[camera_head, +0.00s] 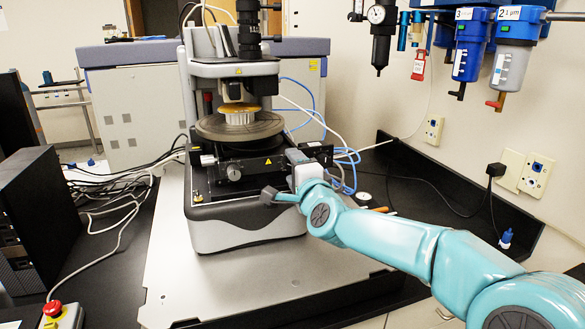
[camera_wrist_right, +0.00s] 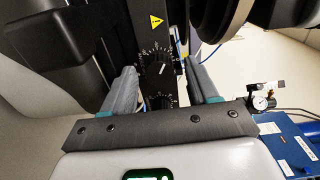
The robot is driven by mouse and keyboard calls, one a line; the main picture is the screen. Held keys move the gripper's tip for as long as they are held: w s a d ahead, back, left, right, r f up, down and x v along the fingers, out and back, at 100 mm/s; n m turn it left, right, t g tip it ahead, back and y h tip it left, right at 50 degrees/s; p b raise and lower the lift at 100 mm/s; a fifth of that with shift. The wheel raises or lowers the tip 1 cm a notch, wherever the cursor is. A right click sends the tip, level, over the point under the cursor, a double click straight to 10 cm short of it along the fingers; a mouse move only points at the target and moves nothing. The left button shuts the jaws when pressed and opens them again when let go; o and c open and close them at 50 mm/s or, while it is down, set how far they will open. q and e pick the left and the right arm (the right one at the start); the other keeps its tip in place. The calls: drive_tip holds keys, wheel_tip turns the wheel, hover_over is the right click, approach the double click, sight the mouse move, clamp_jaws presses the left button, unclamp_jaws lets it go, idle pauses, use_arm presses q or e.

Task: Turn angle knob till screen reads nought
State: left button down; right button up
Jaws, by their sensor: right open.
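The stylus profiler (camera_head: 245,235) stands in the middle of the head view, with a black control block on its front. My right gripper (camera_head: 297,158) is at the right side of this block; its fingertips are hard to make out there. In the right wrist view my right gripper (camera_wrist_right: 161,76) is open, one grey finger on each side of a black knob (camera_wrist_right: 158,69) with a white pointer and scale marks. I cannot tell whether the fingers touch it. A second dial (camera_wrist_right: 163,99) sits just below. My left gripper is out of view.
A black box (camera_head: 38,215) and loose cables stand left of the profiler. An emergency-stop button (camera_head: 52,308) is at the front left. Blue-topped filters (camera_head: 468,45) hang on the right wall. The grey base plate (camera_head: 225,285) is bare in front.

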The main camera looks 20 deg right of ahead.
drive_tip(key=s+b, duration=0.2)
drive_tip(key=s, duration=0.5)
drive_tip(key=shift+s, duration=0.25)
drive_tip(key=shift+d, duration=0.1)
